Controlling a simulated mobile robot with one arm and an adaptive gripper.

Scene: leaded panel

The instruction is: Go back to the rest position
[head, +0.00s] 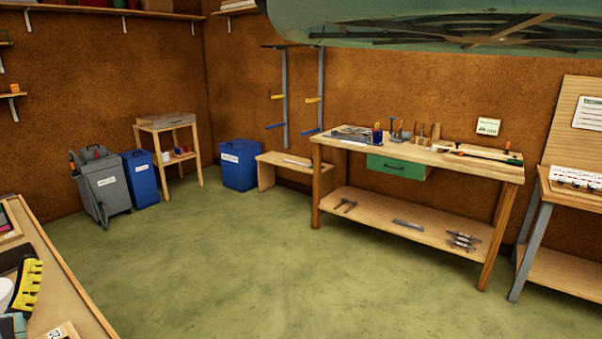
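My gripper and arm do not show in the head view. The task names no object to handle. The view looks across a workshop room with a green floor (230,265) and brown walls. No leaded panel can be made out for sure.
A wooden workbench (470,168) with tools and a lower shelf stands at centre right. A bench (290,160), blue bins (238,165), a grey wheeled bin (103,185) and a small table (165,122) line the walls. A cluttered worktop (75,290) is near left. The middle floor is clear.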

